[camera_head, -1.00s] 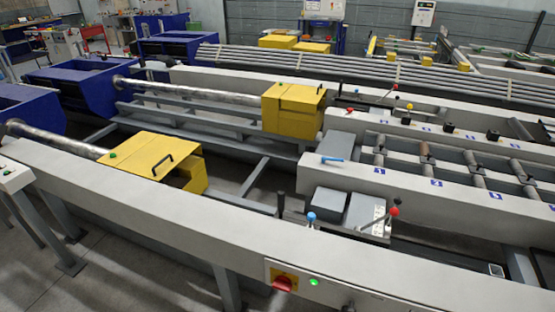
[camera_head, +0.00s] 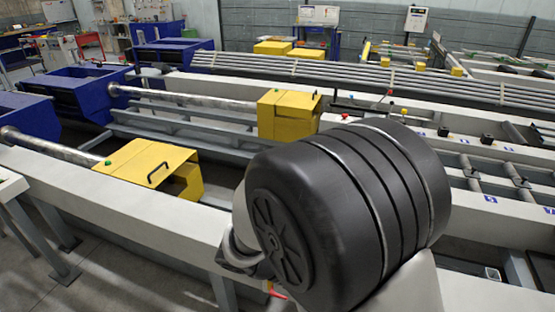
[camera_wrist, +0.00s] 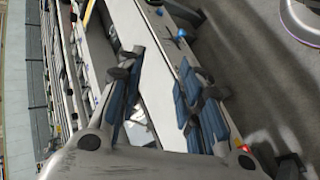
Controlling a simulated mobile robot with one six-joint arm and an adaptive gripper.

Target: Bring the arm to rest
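My gripper (camera_wrist: 157,98) shows in the wrist view with its two blue-padded fingers apart. Nothing is visible between them except the light grey beam (camera_wrist: 150,60) and machine parts behind. In the head view a large black joint of my own arm fills the right middle, in front of the near beam (camera_head: 110,205). My gripper itself cannot be made out in the head view.
Two yellow covers (camera_head: 287,116) (camera_head: 145,165) stand on the runout lines, left of my arm. Blue troughs (camera_head: 85,90) are at the far left. Steel bars (camera_head: 350,72) lie behind. A blue knob (camera_wrist: 181,33) shows beyond the fingers. Floor is open at the lower left.

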